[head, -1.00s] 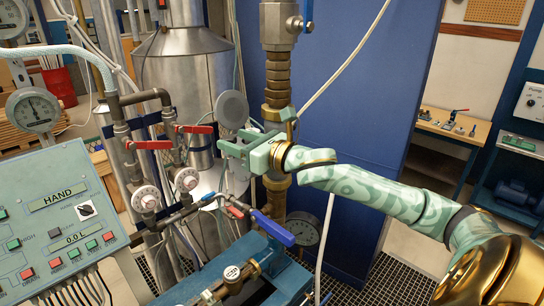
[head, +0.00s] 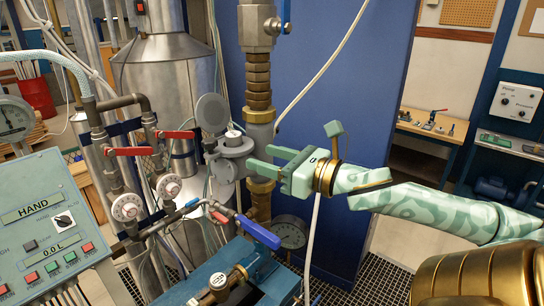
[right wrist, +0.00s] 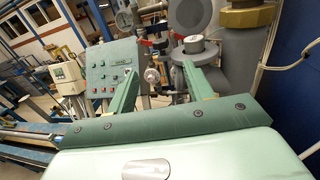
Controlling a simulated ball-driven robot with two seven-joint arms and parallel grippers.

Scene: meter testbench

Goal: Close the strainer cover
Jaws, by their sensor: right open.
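The strainer's round grey cover (head: 212,112) stands open and upright, hinged on the left side of the grey strainer body (head: 236,147). The body's top opening shows a pale rim. In the right wrist view the cover (right wrist: 197,14) rises behind the strainer body (right wrist: 196,48), ahead of my fingers. My right gripper (head: 260,157) is open and empty, to the right of the strainer, its fingers pointing left toward it. The wrist view shows the two green fingers (right wrist: 161,74) spread apart with nothing between them. My left gripper is not in view.
A brass vertical pipe (head: 258,80) stands close behind the strainer. A control panel (head: 48,225) is at left. A white cable hangs near my gripper.

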